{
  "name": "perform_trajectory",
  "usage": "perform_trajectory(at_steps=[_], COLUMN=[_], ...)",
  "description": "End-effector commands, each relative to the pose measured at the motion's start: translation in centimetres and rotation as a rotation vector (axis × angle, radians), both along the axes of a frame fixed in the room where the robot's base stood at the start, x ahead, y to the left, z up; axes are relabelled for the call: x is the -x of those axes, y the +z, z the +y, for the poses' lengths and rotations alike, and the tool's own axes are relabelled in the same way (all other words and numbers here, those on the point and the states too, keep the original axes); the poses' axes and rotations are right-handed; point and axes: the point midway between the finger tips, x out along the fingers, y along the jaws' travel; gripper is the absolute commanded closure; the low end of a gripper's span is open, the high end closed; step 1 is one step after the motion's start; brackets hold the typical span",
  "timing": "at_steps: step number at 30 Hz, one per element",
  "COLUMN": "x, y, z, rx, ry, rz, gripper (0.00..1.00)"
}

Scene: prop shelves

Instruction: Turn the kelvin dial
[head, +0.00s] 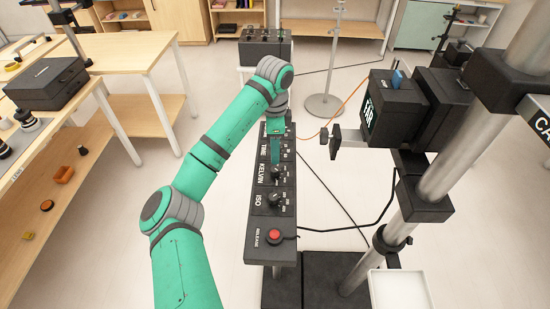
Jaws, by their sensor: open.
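A dark control panel (258,240) stands on a post in the middle of the head view, with white labels TIME, KELVIN, ISO and RELEASE. The kelvin dial (276,172) is a small black knob beside the word KELVIN, with small markings to its right. My gripper (275,155) is at the end of the green arm, pointing down over the panel, just beyond the kelvin dial by the TIME label. It is open; its fingertips are small here, and I cannot tell whether they touch anything. The knob beside TIME is hidden behind my gripper.
The ISO dial (275,198) and a red release button (275,235) are nearer on the panel. A camera rig (395,110) on a metal column stands to the right. A wooden table (125,50) is on the left. Cables cross the floor right of the panel.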

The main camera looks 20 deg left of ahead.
Motion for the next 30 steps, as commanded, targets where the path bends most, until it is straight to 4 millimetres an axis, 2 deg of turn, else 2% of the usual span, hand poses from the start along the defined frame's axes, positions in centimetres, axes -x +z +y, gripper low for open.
perform_trajectory(at_steps=[3,8,14,30], x=[0.0,0.0,0.2,0.1], y=[1.5,2.4,2.5,2.5], z=[0.1,0.1,0.7,0.5], rx=[-0.003,-0.001,0.0,0.0], ry=[-0.001,0.001,0.01,0.006], rz=[-0.001,0.0,0.0,0.0], gripper=[0.56,0.56,0.56,0.56])
